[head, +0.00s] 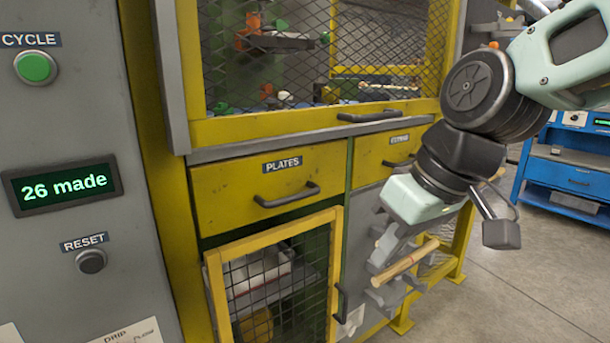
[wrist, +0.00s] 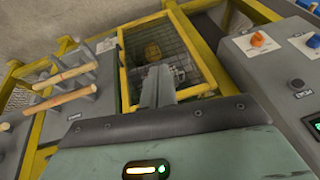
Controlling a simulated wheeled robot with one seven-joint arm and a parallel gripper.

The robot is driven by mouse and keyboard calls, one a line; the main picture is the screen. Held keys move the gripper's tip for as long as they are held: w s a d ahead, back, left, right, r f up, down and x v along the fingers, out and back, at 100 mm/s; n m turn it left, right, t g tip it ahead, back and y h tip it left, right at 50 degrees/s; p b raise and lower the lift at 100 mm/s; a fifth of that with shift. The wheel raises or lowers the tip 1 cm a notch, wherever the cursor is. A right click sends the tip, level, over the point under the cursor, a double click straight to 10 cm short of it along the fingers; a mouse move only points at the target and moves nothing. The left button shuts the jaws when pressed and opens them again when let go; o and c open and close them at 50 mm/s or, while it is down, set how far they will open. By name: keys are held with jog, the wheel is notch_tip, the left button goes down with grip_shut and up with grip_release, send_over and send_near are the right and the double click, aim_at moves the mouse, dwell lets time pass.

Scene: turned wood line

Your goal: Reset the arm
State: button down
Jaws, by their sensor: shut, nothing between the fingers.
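A grey panel on the left of the head view carries a dark round button (head: 91,261) under a RESET label (head: 85,242). An orange arm-like part (head: 250,35) shows partly behind the mesh of the yellow machine. My gripper, with its pale green hand at right of centre in the head view, is well right of the button. In the wrist view my gripper (wrist: 162,85) is shut and empty, its fingers over the mesh-fronted lower compartment. In the head view its fingertips are hard to make out against the grey rack.
A green CYCLE button (head: 35,67) and a display (head: 62,187) reading "26 made" share the panel. A PLATES drawer (head: 270,187) and mesh door (head: 275,285) are shut. A rack with wooden rods (wrist: 62,77) stands beside the gripper. Floor (head: 510,290) is free at right.

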jog(key=s+d+f+g+h+p, duration=0.2)
jog(key=s+d+f+h, duration=0.15)
jog(key=s+f, duration=0.85)
notch_tip(320, 180, up, 34)
jog(key=s+p, duration=0.2)
jog(key=p, duration=2.9)
jog(key=shift+n+p, duration=0.3)
jog(key=shift+p, duration=0.05)
jog(key=shift+a+r, duration=0.1)
